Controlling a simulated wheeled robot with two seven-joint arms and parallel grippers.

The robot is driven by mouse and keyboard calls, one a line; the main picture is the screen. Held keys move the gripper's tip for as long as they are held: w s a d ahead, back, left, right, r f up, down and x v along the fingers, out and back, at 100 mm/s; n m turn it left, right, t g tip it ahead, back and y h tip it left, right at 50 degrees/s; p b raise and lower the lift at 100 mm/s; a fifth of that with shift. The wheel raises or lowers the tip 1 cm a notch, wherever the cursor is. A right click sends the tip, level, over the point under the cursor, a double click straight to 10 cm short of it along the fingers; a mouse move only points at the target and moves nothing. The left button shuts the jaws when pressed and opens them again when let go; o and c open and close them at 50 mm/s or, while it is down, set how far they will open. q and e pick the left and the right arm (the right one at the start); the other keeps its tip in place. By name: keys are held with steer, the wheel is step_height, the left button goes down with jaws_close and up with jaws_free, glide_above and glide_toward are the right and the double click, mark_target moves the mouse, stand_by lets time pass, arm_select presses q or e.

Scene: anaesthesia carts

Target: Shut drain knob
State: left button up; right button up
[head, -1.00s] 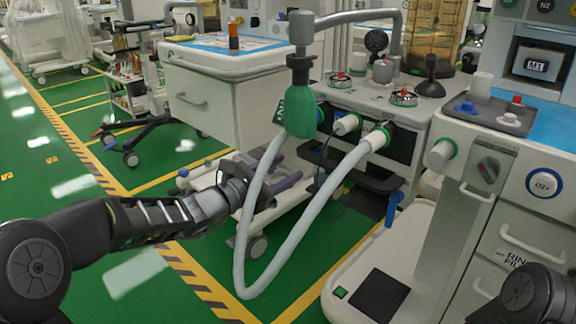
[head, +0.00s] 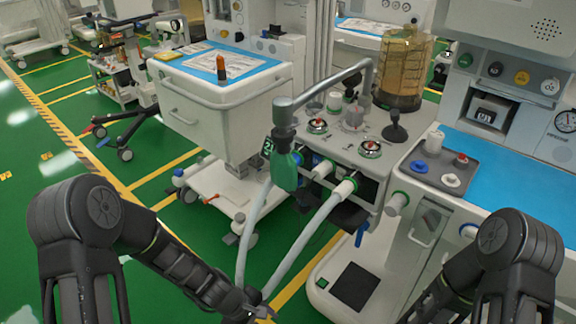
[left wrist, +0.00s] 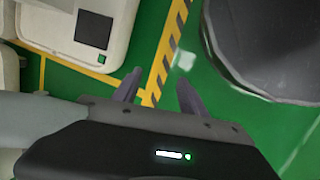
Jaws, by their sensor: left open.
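I cannot tell which part is the drain knob; no label for it is readable. In the head view, the anaesthesia machine's breathing block (head: 345,145) carries knob-like parts: two red-topped valves, with one at the left (head: 317,126) and one at the right (head: 370,149), and a black lever (head: 395,131). A green bag (head: 285,170) hangs from its bent grey arm. My left gripper (head: 262,312) is low at the bottom edge, by the hose bottoms. In the left wrist view its fingers (left wrist: 158,84) are apart, with floor between them. My right forearm shows, but its gripper is out of frame.
Two grey hoses (head: 300,245) hang from the block near my left gripper. A white cart (head: 225,110) stands behind. The machine's base (head: 330,265) with a black pad (head: 354,287) reaches forward. A grey tray (head: 440,172) sits on the blue worktop. Green floor is open at left.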

arm_select(q)
steer(key=s+d+r+m+p, duration=0.2)
steer(key=s+r+m+p, duration=0.7)
steer(key=s+p, duration=0.3)
steer(key=shift+s+d+m+g, duration=0.25)
steer(key=shift+s+m+g, duration=0.05)
steer(key=shift+s, duration=0.35)
arm_select(e)
step_height(320, 180, up, 16)
steer(key=s, duration=0.1)
steer(key=shift+s+a+f, duration=0.25)
steer(key=shift+s+a, duration=0.05)
steer(key=shift+a, duration=0.05)
arm_select(q)
steer(key=shift+r, duration=0.1)
steer(key=shift+c, duration=0.3)
arm_select(e)
steer(key=shift+c, duration=0.3)
